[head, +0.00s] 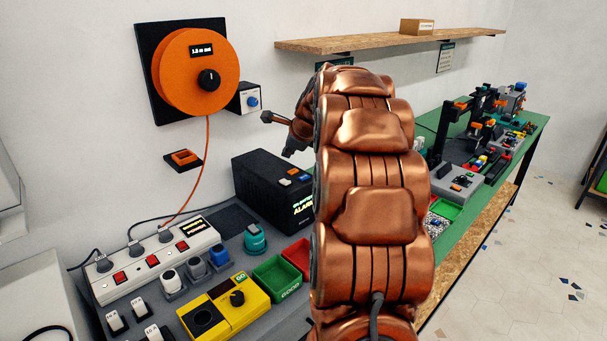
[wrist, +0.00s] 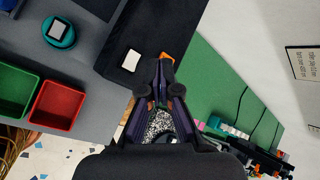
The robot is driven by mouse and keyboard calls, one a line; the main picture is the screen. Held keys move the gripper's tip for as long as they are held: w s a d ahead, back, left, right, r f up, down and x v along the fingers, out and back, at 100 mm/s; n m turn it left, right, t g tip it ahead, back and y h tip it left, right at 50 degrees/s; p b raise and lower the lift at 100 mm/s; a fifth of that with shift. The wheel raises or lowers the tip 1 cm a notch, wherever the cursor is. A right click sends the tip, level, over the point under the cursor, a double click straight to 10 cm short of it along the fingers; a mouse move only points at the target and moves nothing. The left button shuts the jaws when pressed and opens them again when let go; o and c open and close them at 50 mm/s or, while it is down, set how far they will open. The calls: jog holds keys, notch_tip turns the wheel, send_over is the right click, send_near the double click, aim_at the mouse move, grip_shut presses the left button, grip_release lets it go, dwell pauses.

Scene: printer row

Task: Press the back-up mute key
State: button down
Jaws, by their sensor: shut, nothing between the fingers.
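The back-up unit (head: 262,185) is a black box with a lit display reading ALARM on its front. On its top are a white key (head: 285,183), an orange key (head: 292,171) and a blue key (head: 304,178). No mute label is readable. In the wrist view the white key (wrist: 132,61) lies left of my fingertips and the orange key (wrist: 167,57) is partly hidden behind them. The blue key is not visible there. My gripper (head: 287,154) is shut and empty, pointing down above the box; it also shows in the wrist view (wrist: 159,68).
A power strip (head: 150,262), a yellow device (head: 222,308), a teal round button (head: 255,238), and green (head: 275,281) and red bins stand left of and in front of the box. An orange reel (head: 190,75) hangs on the wall. A shelf (head: 390,42) is above.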

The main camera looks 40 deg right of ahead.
jog(key=d+r+m+h, duration=0.1)
jog(key=d+m, duration=0.1)
jog(key=d, duration=0.4)
jog(key=shift+d+r+m, duration=0.15)
jog(key=shift+r+m, duration=0.05)
jog(key=shift+m, duration=0.2)
jog(key=shift+f, duration=0.15)
jog(key=b, duration=0.7)
send_over(304, 178)
notch_tip(304, 178, down, 6)
jog(key=shift+f, duration=1.3)
jog(key=shift+f+p, duration=0.5)
jog(key=shift+f, duration=0.3)
dwell(0.5)
jog(key=shift+r, duration=0.1)
jog(key=shift+r+p, duration=0.7)
jog(key=shift+p, duration=0.3)
